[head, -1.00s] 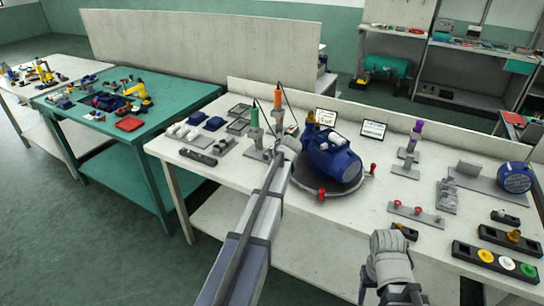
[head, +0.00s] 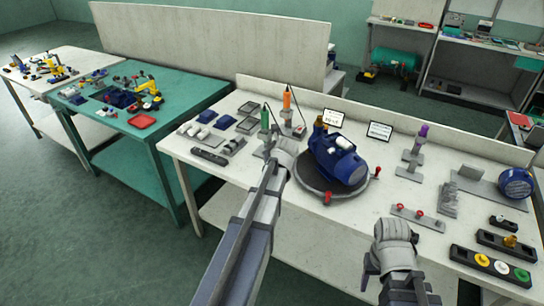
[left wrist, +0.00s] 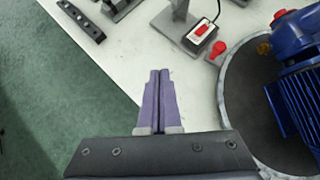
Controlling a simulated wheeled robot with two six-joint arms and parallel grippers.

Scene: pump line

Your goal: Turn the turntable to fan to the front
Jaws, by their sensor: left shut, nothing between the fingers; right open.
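The turntable (head: 309,182) is a round dark grey disc on the white bench, with red knobs (head: 327,198) at its rim. A blue motor-like unit (head: 338,162) stands on it; I cannot tell its fan end for sure. In the left wrist view the turntable (left wrist: 239,100) is at the right, with a red knob (left wrist: 217,49) at its upper-left edge. My left gripper (left wrist: 158,78) is shut and empty, left of the disc and apart from that knob. In the head view its fingers are hidden behind its wrist. My right gripper (head: 372,276) is open and empty, in front of the bench.
Green (head: 265,118) and orange (head: 287,100) handled tools stand behind my left wrist. Two signs (head: 380,131) stand behind the turntable. A strip with red knobs (head: 418,217) lies to its right.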

